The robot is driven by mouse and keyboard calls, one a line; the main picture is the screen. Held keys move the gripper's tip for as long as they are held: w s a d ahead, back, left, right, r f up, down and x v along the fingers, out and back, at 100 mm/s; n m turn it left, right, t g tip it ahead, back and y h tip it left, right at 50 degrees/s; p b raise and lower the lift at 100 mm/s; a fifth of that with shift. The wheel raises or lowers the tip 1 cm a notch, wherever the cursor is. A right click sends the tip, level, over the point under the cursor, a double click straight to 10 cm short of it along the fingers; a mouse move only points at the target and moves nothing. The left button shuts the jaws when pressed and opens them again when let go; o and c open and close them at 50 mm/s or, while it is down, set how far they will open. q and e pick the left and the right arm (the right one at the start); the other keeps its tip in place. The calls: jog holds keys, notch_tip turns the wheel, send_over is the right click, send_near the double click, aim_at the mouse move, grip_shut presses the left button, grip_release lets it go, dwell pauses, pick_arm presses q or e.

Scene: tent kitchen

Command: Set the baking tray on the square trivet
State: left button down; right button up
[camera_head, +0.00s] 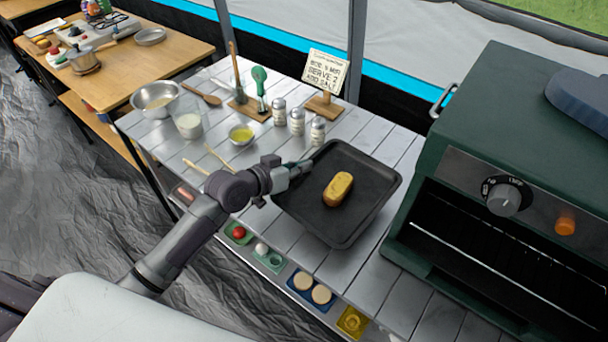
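The black baking tray (350,222) is over the right part of the slatted grey table, left of the oven. A golden loaf-shaped piece (338,188) lies in it. My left gripper (304,167) is at the tray's upper left rim, and its fingertips overlap the rim. I cannot tell whether the fingers are closed on it. I also cannot tell whether the tray rests on something or is held slightly up. No square trivet is visible; the tray hides the surface under it. My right gripper is not in view.
A dark green oven (480,130) with an open front stands close at the right. Three shakers (297,121), a sign (325,72), a bowl of yellow liquid (241,134) and a glass (188,124) stand behind and left. Small coloured trays (270,260) line a lower shelf.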

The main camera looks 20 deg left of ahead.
aim_at(302, 176)
pick_arm(q)
notch_tip(302, 176, down, 3)
jog(key=shift+r, duration=0.2)
jog(key=shift+f, duration=0.2)
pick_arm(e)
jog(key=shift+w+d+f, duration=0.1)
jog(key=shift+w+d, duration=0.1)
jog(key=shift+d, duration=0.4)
pick_arm(q)
jog(key=c, duration=1.8)
grip_release()
jog(key=shift+f, duration=0.2)
jog(key=o, duration=0.5)
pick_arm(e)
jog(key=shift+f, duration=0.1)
